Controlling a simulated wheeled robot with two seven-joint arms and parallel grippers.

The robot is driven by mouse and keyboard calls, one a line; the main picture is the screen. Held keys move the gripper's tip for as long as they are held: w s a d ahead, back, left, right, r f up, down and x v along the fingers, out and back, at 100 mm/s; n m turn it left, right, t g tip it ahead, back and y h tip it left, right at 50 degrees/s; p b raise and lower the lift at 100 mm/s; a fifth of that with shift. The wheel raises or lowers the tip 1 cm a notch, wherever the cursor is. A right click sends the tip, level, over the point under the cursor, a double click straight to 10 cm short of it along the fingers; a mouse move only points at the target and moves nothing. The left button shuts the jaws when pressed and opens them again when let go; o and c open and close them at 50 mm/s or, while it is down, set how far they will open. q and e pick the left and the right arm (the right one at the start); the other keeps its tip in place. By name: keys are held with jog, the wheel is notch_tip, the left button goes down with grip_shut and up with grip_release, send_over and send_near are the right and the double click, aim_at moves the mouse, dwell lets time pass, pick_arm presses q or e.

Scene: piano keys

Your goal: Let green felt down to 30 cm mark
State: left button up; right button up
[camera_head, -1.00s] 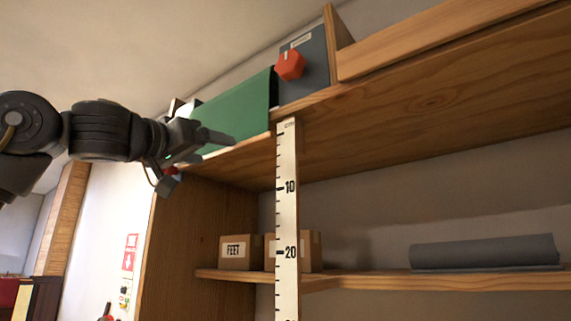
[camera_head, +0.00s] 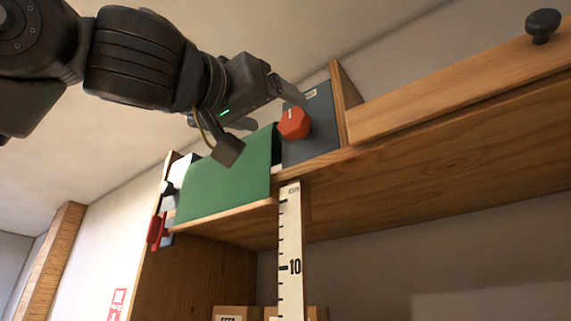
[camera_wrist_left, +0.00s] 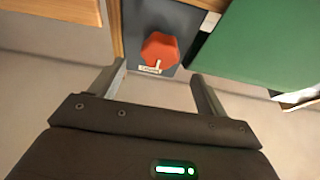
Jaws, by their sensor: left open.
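The green felt (camera_head: 228,182) hangs as a flat sheet at the upper shelf's front edge; it also shows in the left wrist view (camera_wrist_left: 268,42). Right of it, a red six-sided knob (camera_head: 295,123) with a white pointer sits on a dark grey panel (camera_head: 318,132); the knob also shows in the left wrist view (camera_wrist_left: 160,49). A white scale strip (camera_head: 290,235) runs down below the shelf; its 10 mark shows, the 30 mark is out of view. My left gripper (camera_head: 264,128) is open and empty, its fingers pointing toward the knob, apart from it.
A wooden upper shelf (camera_head: 430,160) runs to the right, with a plank bearing a black round knob (camera_head: 543,24). A red part (camera_head: 156,231) sits at the shelf's left end. Box tops (camera_head: 236,312) show at the lower edge. Open space lies below the shelf.

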aim_at(290, 120)
pick_arm(q)
jog(key=p+x, duration=0.2)
jog(key=x, duration=0.2)
jog(key=shift+w+d+r, duration=0.1)
jog(key=shift+w+d, duration=0.05)
jog(key=shift+w, duration=0.05)
jog(key=shift+w+d+p, duration=0.2)
jog(key=shift+p, duration=0.2)
